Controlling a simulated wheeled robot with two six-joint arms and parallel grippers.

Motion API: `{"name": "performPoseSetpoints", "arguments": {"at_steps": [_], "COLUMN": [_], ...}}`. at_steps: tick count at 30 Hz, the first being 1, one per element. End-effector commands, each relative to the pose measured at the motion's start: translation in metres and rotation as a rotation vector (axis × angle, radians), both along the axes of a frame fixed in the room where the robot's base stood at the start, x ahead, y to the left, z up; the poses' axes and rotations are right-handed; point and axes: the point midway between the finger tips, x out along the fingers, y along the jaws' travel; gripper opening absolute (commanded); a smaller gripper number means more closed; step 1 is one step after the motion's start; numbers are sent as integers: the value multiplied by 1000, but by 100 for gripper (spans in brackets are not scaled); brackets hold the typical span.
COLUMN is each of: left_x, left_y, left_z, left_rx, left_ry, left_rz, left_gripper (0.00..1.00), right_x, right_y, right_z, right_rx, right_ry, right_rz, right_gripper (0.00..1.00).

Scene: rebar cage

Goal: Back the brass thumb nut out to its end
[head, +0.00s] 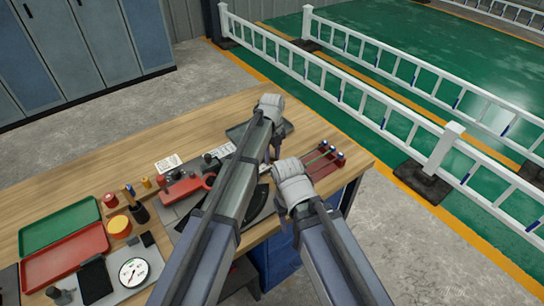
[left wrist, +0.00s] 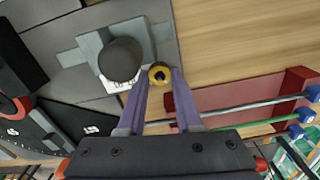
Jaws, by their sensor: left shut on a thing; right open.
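In the left wrist view the brass thumb nut (left wrist: 159,75) shows as a small yellow ring with a dark centre. My left gripper (left wrist: 160,84) has its two purple fingers on either side of it, shut on it. What the nut sits on is hidden from this angle. In the head view my left gripper (head: 272,150) is over the back right of the bench, and the nut cannot be made out there. My right gripper (head: 282,220) is open and empty, lower in the picture, near the bench's front edge.
Beside the nut, a dark round knob (left wrist: 120,60) stands on a grey plate. A red rack (head: 325,170) with blue-ended rods lies to the right. Green (head: 45,230) and red (head: 85,240) trays and a dial gauge (head: 133,271) are at left. Bare wood (head: 130,150) lies at the back.

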Motion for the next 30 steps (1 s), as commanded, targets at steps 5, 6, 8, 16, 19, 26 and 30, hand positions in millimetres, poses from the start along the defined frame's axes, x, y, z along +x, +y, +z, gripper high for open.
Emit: {"name": "performPoseSetpoints", "arguments": {"at_steps": [5,6,8,16,19,26,30], "left_x": [0,0,0,1,1,1,1], "left_y": [0,0,-1,-1,-1,-1,-1], "left_z": [0,0,0,0,0,0,0], "left_rx": [0,0,0,0,0,0,0], "left_ry": [0,0,0,0,0,0,0], "left_rz": [167,205,262,518,613,827,944], "left_gripper": [0,0,0,0,0,0,0], "right_x": [0,0,0,0,0,0,0], "right_y": [0,0,0,0,0,0,0], "right_z": [0,0,0,0,0,0,0], "right_rx": [0,0,0,0,0,0,0], "right_ry": [0,0,0,0,0,0,0], "right_rz": [0,0,0,0,0,0,0], "right_gripper": [50,50,50,50,50,50,50]}}
